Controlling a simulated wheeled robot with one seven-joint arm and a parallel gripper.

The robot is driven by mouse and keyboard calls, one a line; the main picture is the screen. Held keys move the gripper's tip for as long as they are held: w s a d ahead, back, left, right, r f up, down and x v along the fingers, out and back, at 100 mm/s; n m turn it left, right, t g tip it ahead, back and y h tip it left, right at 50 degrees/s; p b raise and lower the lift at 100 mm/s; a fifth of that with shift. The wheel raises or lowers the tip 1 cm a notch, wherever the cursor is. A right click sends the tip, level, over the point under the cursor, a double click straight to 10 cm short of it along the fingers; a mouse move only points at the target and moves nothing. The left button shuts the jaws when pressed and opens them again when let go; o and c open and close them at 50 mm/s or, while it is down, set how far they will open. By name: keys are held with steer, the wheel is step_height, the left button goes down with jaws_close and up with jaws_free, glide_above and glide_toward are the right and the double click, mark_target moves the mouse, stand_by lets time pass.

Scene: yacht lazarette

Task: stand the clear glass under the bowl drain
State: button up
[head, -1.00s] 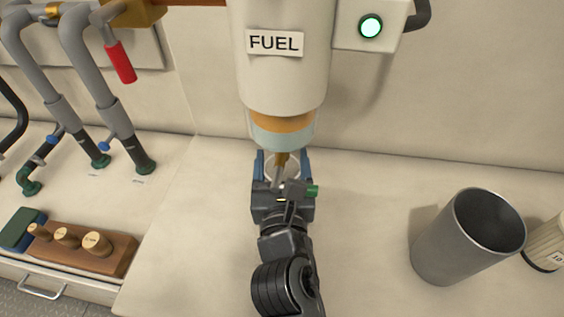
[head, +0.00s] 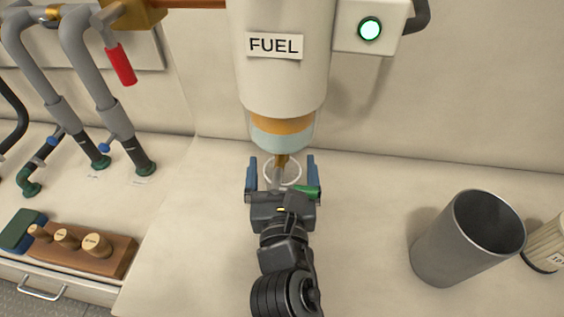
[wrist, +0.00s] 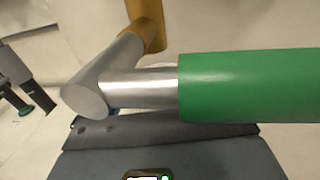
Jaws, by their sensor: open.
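The clear glass (head: 297,168) shows as a pale round rim on the counter beneath the fuel filter bowl (head: 282,135), around the line of the drain (head: 280,167). Its lower body is hidden by my gripper. My gripper (head: 282,170) is open, with one blue finger on each side of the glass and a visible gap to the rim. The drain's metal body (wrist: 140,88), brass stem (wrist: 146,28) and green handle (wrist: 245,85) fill much of the wrist view. The glass cannot be made out there.
A grey metal cup (head: 455,245) and a pale labelled container (head: 547,245) stand at the right. A wooden block with plugs (head: 85,247) lies at the lower left, near grey pipes (head: 100,85). The counter between is clear.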

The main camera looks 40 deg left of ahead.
steer(key=v, duration=1)
steer(key=shift+s+d, duration=0.2)
steer(key=shift+d, duration=0.05)
